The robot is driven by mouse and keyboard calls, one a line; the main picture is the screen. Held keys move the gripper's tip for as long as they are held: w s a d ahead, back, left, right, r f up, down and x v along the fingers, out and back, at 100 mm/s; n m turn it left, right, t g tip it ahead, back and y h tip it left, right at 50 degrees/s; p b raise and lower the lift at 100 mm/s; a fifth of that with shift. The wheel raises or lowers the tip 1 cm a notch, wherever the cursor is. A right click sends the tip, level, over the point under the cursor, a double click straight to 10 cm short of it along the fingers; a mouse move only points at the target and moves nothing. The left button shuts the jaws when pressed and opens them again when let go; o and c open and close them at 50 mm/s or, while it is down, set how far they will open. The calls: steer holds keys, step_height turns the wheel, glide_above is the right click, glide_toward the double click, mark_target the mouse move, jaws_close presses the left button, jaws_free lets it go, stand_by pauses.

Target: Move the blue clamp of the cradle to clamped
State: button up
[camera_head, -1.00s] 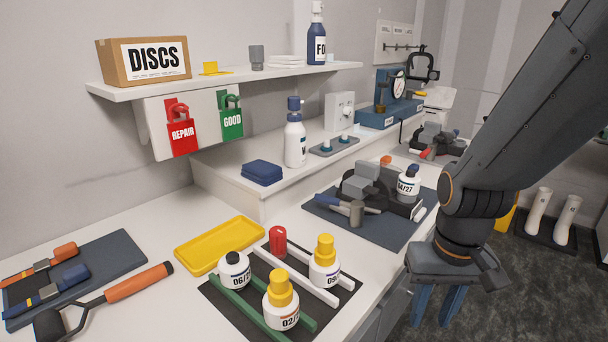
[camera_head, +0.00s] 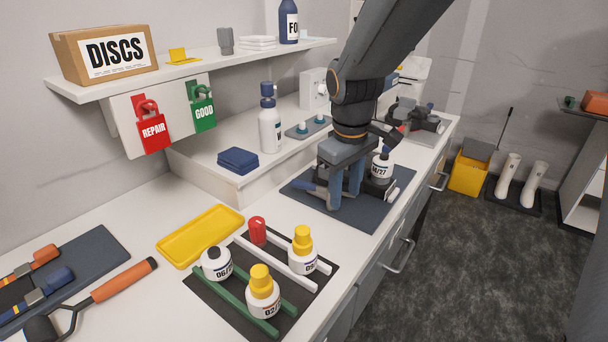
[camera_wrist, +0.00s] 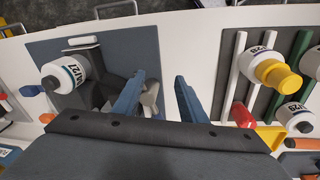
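The cradle is a dark grey fixture on a blue-grey mat (camera_head: 382,208), partly hidden behind my gripper (camera_head: 345,196) in the head view. It holds a white bottle marked 04/27 (camera_head: 381,168). A grey rounded part (camera_wrist: 150,98) of the cradle shows between the fingers, close to the left one. Contact cannot be told. The bottle (camera_wrist: 66,73) is left of the fingers.
A raised ledge with a spray bottle (camera_head: 270,125) stands behind. Another cradle (camera_head: 415,118) is farther along the bench.

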mark_target(304, 182)
steer(key=w+a+r+n+p, duration=0.1)
steer(key=w+a+r+n, duration=0.5)
steer(key=a, duration=0.4)
steer(key=f, duration=0.2)
steer(key=w+f+p, duration=0.1)
steer(key=f, duration=0.2)
steer(key=w+d+f, duration=0.1)
steer(key=f, duration=0.2)
steer(key=shift+w+f+p, duration=0.15)
steer(key=shift+p, duration=0.25)
steer(key=shift+c, duration=0.3)
jaws_close()
